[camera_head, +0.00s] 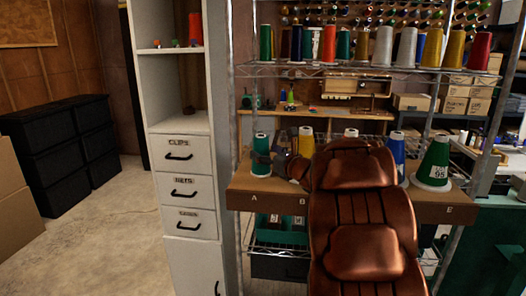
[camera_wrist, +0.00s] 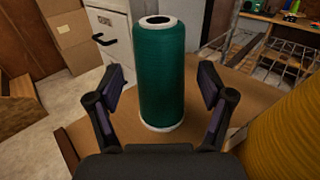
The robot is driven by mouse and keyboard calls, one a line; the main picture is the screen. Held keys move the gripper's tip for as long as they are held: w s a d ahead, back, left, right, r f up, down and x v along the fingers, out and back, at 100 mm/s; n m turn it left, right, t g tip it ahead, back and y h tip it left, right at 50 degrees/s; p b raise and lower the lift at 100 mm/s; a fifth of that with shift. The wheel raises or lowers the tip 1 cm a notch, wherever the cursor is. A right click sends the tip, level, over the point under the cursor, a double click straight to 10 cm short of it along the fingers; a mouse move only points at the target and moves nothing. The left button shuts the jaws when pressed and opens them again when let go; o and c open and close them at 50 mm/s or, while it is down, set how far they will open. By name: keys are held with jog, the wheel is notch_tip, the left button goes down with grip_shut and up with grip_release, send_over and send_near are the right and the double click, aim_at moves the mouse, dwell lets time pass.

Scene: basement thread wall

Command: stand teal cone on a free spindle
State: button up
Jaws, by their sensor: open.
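The teal cone (camera_head: 261,146) stands upright at the left end of the brown board (camera_head: 250,200), above the letter A. In the wrist view the teal cone (camera_wrist: 160,75) stands between my two open fingers, with a visible gap on each side. My gripper (camera_wrist: 162,88) is open and holds nothing. In the head view my gripper (camera_head: 277,163) is just right of the cone, partly hidden by my arm. I cannot make out a free spindle; my arm hides the middle of the board.
A yellow cone (camera_head: 306,141) stands close right of the teal one. A blue cone (camera_head: 397,152) and a green cone (camera_head: 434,165) stand at the board's right. Several cones fill the wire shelf (camera_head: 340,70) above. A white cabinet (camera_head: 182,160) is left.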

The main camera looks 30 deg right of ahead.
jog(key=s, duration=0.9)
jog(key=shift+s+d+r, duration=0.1)
jog(key=shift+s+d, duration=0.25)
